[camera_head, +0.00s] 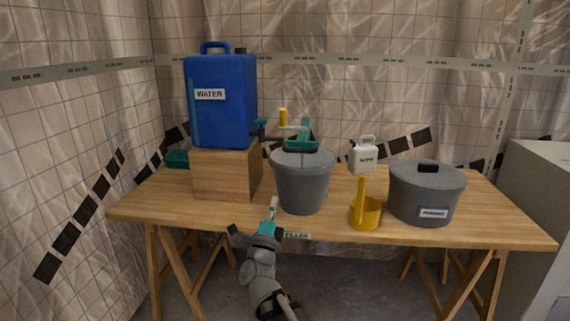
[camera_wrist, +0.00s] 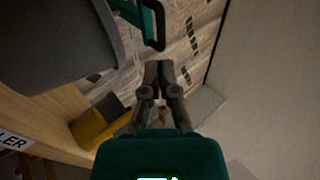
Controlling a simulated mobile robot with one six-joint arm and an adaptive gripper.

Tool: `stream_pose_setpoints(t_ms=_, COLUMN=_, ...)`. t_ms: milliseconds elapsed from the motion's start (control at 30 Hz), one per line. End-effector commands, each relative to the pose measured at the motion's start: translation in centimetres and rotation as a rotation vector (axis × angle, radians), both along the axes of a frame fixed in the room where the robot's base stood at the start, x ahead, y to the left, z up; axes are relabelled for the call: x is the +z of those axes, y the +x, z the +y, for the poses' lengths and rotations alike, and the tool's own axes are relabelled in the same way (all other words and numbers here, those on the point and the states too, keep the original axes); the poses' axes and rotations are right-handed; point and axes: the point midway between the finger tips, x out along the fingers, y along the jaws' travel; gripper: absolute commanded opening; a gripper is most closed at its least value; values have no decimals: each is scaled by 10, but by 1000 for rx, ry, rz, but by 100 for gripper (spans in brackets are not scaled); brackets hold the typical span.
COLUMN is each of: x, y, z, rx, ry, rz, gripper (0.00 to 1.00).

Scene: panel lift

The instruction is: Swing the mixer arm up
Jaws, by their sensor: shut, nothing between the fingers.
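The mixer arm (camera_head: 304,132) is teal and grey with a yellow upright piece. It sits at the top of a grey bucket (camera_head: 302,185) near the table's front edge. In the wrist view a teal part with a black frame (camera_wrist: 147,22) shows at the top, beside the bucket's grey side (camera_wrist: 60,45). My gripper (camera_wrist: 160,68) is shut and empty. Its fingers show below the teal part, apart from it in the picture; the depth between them is unclear. In the head view my arm reaches up in front of the table, left of the bucket, and its fingertips are hard to make out.
A blue water canister (camera_head: 222,105) stands on a wooden block (camera_head: 222,175) at left. A grey lidded pot (camera_head: 425,195) is farther right on the wooden table (camera_head: 480,222).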

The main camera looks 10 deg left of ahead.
Motion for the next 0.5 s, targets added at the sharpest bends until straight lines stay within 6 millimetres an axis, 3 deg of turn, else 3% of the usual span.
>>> stream_pose_setpoints(t_ms=500, x=8, y=8, z=-1, rx=0, ry=-2, rz=1, gripper=0)
